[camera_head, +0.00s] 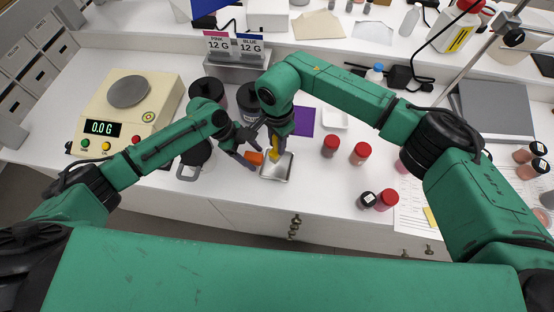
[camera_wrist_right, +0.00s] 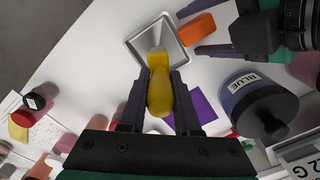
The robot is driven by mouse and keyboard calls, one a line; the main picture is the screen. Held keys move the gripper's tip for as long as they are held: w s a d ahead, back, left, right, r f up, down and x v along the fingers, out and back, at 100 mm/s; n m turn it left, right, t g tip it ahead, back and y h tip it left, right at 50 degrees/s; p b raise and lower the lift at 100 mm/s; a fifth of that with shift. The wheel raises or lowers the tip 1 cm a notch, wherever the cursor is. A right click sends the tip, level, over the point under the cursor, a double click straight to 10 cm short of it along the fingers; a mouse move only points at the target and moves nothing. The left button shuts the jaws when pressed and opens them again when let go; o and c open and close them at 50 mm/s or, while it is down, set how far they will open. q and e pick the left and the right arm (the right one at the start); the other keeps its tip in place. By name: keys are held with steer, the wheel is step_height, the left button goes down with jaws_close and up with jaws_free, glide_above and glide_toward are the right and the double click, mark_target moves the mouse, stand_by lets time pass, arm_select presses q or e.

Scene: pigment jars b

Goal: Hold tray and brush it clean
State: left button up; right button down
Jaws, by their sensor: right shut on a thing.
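A small shallow metal tray (camera_head: 277,168) lies on the white table near its front edge. An orange block-like grip (camera_head: 253,157) is at its left edge; in the right wrist view the grip (camera_wrist_right: 197,29) is at the tray's (camera_wrist_right: 135,43) rim. My right gripper (camera_head: 276,146) is shut on the yellow handle of the brush (camera_wrist_right: 159,92). The brush points down, its pale tip over or in the tray; I cannot tell whether it touches. My left gripper (camera_head: 250,158) is open, its fingers on either side of the orange grip.
A scale (camera_head: 128,105) stands at the left and dark lidded jars (camera_head: 208,88) stand behind the grippers. A purple sheet (camera_head: 303,121) and a white dish (camera_head: 334,119) lie behind the tray. Several red-capped jars (camera_head: 360,153) stand to the right. The table's front edge is close.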

arm_select(q)
steer(key=shift+r, duration=0.1)
steer(key=v, duration=1.1)
steer(key=shift+a+r, duration=0.2)
steer(key=shift+r, duration=0.15)
